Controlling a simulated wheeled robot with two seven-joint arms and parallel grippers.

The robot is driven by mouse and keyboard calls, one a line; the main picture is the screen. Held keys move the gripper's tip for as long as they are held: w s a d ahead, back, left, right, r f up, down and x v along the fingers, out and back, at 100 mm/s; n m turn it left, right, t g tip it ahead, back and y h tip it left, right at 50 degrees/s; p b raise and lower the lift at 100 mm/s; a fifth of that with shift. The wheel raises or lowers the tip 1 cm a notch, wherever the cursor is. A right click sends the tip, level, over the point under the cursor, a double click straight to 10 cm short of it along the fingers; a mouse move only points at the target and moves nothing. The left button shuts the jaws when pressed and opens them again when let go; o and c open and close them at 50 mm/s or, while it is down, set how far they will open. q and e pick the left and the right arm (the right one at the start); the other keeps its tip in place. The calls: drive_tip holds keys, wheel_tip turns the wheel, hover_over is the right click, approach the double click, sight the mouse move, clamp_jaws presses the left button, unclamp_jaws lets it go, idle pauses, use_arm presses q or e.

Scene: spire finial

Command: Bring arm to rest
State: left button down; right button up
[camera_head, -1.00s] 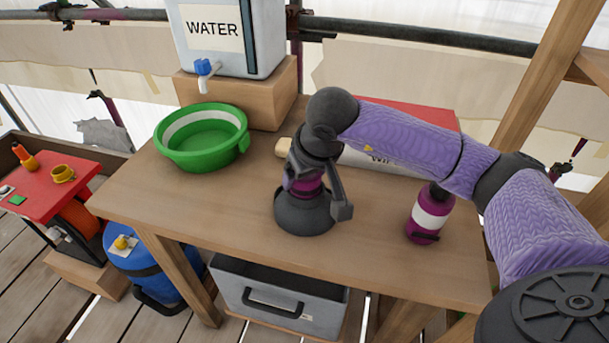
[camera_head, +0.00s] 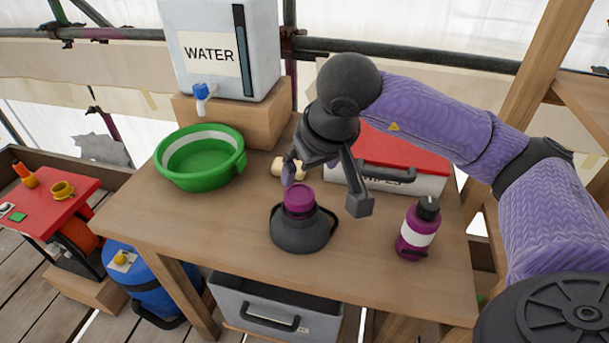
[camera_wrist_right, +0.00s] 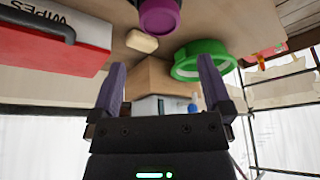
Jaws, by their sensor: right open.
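My right arm comes in from the right over the wooden table (camera_head: 190,235). Its gripper (camera_head: 325,188) is open and empty, above and behind a dark grey vessel with a purple top (camera_head: 300,232). The vessel stands upright on the table, and the gripper is apart from it. In the right wrist view the two purple fingers (camera_wrist_right: 162,70) are spread with nothing between them. The purple top (camera_wrist_right: 159,16) also shows there at the upper edge. My left gripper is not in view.
A green basin (camera_head: 200,180), a water tank (camera_head: 222,50) on a wooden block, a wipes box with a red lid (camera_head: 400,150), a pale soap-like block (camera_head: 280,168) and a purple bottle (camera_head: 418,228) surround the gripper. The table's front left is clear.

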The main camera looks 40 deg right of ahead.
drive_tip(key=shift+v, duration=0.75)
